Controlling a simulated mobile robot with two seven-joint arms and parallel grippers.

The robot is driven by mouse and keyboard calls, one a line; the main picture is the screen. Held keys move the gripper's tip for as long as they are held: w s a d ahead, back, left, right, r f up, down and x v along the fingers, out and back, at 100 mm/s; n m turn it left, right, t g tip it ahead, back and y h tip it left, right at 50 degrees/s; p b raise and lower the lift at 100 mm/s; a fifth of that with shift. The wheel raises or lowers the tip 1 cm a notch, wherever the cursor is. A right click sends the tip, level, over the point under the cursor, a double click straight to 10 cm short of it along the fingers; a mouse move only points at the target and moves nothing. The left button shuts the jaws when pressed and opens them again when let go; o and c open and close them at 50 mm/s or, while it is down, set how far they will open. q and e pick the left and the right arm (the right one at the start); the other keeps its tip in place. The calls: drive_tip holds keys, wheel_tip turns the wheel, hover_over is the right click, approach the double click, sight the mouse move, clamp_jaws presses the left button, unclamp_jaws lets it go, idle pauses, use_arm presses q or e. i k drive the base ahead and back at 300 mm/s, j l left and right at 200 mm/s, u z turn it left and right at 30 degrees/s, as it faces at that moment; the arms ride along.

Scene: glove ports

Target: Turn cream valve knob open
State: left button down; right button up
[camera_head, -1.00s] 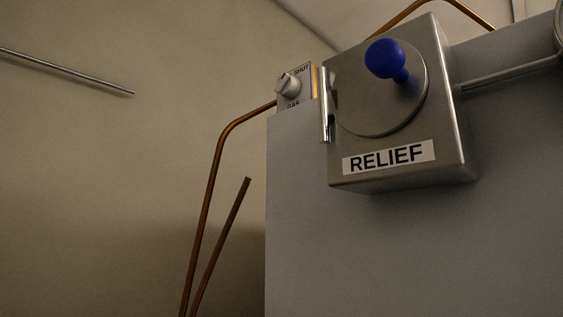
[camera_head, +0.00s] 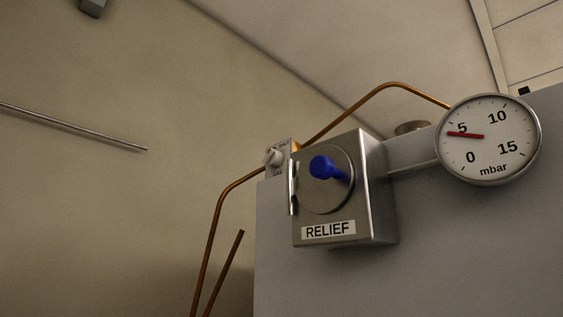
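A small cream knob (camera_head: 272,157) sits on a small plate (camera_head: 283,170) at the back, left of the relief box. The lettering on this plate is small; the end of "SHUT" shows above the knob and "GAS" below it. The relief box hides part of the plate's right side. Neither of my grippers shows in the head view.
The metal box labelled RELIEF (camera_head: 380,200) carries a blue ball-ended lever (camera_head: 324,167) on a round disc. A round gauge (camera_head: 490,139) marked mbar stands at right, its red needle near 5. Copper pipes (camera_head: 213,225) run at left. A grey panel (camera_head: 450,260) fills the lower right.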

sight(273, 157)
drive_tip(key=k+j+u, duration=0.15)
drive_tip(key=j+u, duration=0.2)
drive_tip(key=k+j+u, duration=0.1)
drive_tip(key=j+u, duration=0.3)
